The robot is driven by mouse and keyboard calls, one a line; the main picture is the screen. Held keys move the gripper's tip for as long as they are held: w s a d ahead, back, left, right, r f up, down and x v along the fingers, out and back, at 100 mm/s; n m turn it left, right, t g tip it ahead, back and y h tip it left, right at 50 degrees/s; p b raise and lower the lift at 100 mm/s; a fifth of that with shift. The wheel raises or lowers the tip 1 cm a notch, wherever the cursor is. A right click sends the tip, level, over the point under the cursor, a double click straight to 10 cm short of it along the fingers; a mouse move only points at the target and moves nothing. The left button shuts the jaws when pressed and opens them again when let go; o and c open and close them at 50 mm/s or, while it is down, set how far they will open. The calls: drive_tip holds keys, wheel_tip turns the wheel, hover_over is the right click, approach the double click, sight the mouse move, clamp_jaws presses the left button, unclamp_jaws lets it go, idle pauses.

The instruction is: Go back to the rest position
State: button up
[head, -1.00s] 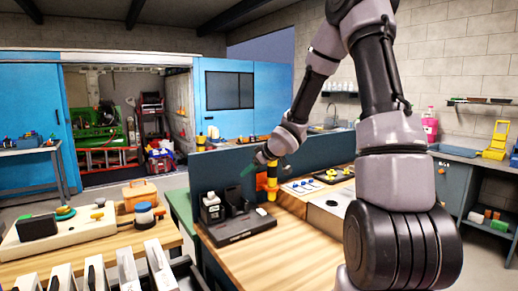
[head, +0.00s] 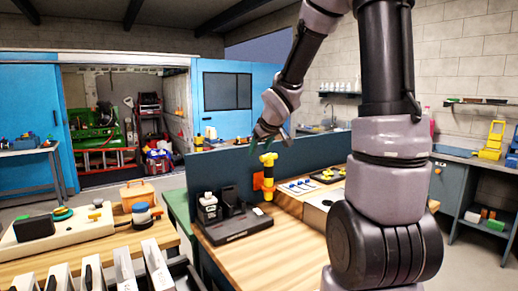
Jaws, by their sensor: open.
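My gripper (head: 262,143) is in the upper middle of the head view, at the end of my raised arm. It is open and small in the picture, just above a yellow and black tool (head: 268,178) held upright in an orange holder (head: 258,182) at the blue divider panel. The jaws look empty and apart from the tool. My arm links cover much of the right half of the view and hide part of the workbench.
The wooden bench (head: 285,246) carries a black dock (head: 232,222) and a tray with blue and yellow items (head: 298,186). A second table at left holds a cream board (head: 62,228) and an orange case (head: 138,194). The blue divider panel (head: 225,170) stands close below my gripper.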

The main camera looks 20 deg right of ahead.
drive_tip(key=s+r+m+g+y, duration=0.1)
drive_tip(key=s+r+m, duration=0.3)
drive_tip(key=s, duration=0.9)
drive_tip(key=s+a+r+m, duration=0.1)
drive_tip(key=s+r+m, duration=0.3)
drive_tip(key=s, duration=0.9)
wheel_tip(320, 180, up, 3)
drive_tip(key=shift+s+a+g+y, duration=0.25)
drive_tip(key=shift+g+y, duration=0.15)
